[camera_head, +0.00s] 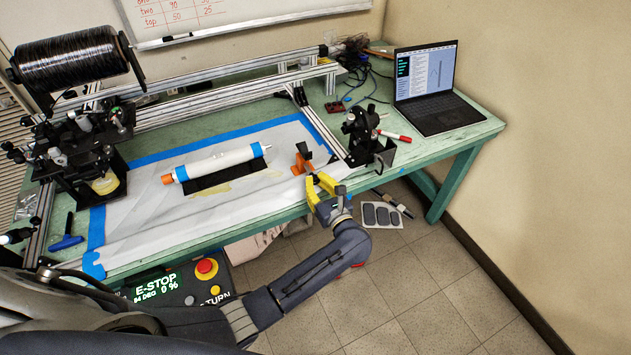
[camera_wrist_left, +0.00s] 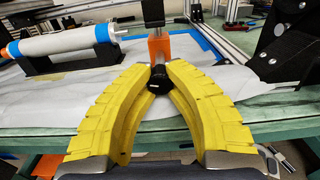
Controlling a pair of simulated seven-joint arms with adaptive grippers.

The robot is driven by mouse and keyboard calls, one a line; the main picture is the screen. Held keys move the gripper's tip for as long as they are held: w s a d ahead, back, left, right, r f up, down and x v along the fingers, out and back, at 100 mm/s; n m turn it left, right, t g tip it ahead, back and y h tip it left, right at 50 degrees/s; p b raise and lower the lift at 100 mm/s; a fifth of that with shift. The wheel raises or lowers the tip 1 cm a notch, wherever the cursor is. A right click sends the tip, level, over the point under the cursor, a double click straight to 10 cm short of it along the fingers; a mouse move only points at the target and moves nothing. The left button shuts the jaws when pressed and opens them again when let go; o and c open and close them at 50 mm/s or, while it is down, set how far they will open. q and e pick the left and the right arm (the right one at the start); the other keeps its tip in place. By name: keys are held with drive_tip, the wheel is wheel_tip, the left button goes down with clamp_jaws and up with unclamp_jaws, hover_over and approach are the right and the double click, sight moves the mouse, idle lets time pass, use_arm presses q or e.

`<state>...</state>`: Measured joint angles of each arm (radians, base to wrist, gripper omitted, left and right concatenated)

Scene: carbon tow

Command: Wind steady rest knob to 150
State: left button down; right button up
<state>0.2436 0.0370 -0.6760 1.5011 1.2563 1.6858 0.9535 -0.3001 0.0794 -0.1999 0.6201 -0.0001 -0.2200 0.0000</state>
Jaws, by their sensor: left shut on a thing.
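The steady rest is an orange block (camera_head: 299,164) with a black upright, near the front edge of the table at the right end of the white sheet. It also shows in the left wrist view (camera_wrist_left: 159,47). Its black knob (camera_wrist_left: 159,79) faces me at the front of the block. My left gripper (camera_head: 322,180) has yellow ribbed fingers shut on the knob; their tips (camera_wrist_left: 158,75) meet it from both sides. The fingers mostly hide the knob in the head view. My right gripper is not in view.
A white tube (camera_head: 217,163) lies on a black cradle left of the steady rest. A black bracketed unit (camera_head: 362,135) stands close on the right. A control box (camera_head: 180,287) with a red E-STOP button and green display sits below the table; its small text is hard to read.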

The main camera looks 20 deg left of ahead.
use_arm(q)
drive_tip(key=n, duration=0.3)
drive_tip(key=shift+n, duration=0.4)
drive_tip(key=n, duration=0.3)
drive_tip(key=shift+n, duration=0.3)
drive_tip(key=n, duration=0.6)
drive_tip(key=shift+n, duration=0.3)
drive_tip(key=c, duration=1.4)
unclamp_jaws()
drive_tip(key=shift+c, duration=0.2)
